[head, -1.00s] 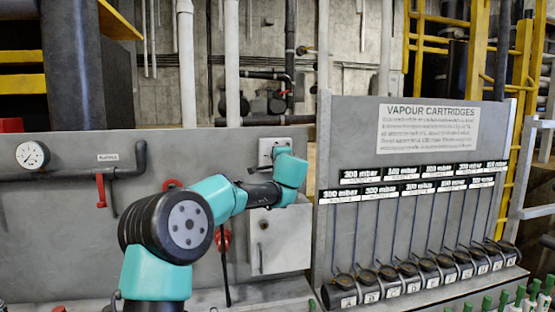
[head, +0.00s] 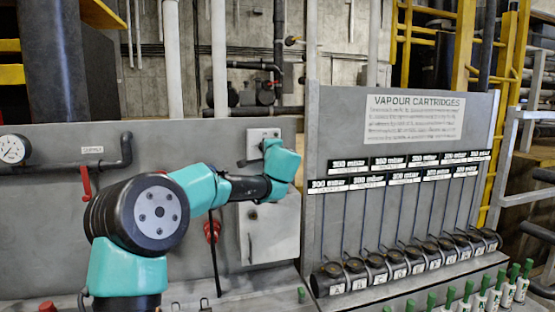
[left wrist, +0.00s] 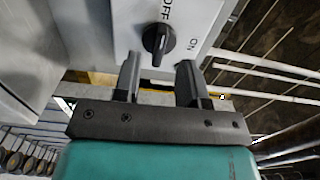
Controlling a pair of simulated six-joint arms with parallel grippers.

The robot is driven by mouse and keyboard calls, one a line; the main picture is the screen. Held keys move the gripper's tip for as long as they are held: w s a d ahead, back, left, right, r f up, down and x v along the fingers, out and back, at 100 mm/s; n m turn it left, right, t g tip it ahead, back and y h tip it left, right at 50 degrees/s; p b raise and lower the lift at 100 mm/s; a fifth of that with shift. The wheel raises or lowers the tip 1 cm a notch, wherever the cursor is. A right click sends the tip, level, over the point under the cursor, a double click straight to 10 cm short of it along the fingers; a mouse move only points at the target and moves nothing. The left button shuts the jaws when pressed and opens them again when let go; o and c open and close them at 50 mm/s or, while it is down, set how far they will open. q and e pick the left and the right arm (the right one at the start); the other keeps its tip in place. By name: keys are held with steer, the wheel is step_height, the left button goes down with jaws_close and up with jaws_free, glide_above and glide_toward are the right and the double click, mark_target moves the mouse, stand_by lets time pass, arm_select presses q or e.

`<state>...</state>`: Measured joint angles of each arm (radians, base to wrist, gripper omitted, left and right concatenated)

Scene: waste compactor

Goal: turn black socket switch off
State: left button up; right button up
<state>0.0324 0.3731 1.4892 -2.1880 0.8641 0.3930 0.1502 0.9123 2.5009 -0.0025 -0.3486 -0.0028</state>
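The black switch knob (left wrist: 157,40) sits on a pale grey box (left wrist: 185,12) in the left wrist view, with "OFF" and "ON" printed beside it. Its raised grip runs roughly up and down in that view. My left gripper (left wrist: 160,66) is open, with its two fingers apart and the knob just beyond their tips, lined up with the gap. My right gripper is not in view.
A grey cabinet (head: 272,235) hangs below the switch box. The vapour cartridge rack (head: 335,120) stands just right, with several black cartridges along its foot. A red valve (head: 212,230) and a gauge (head: 14,149) are on the left. Green-topped bottles (head: 497,285) stand front right.

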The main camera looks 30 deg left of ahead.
arm_select(q)
steer(key=v, duration=1.4)
steer(key=shift+w, duration=0.1)
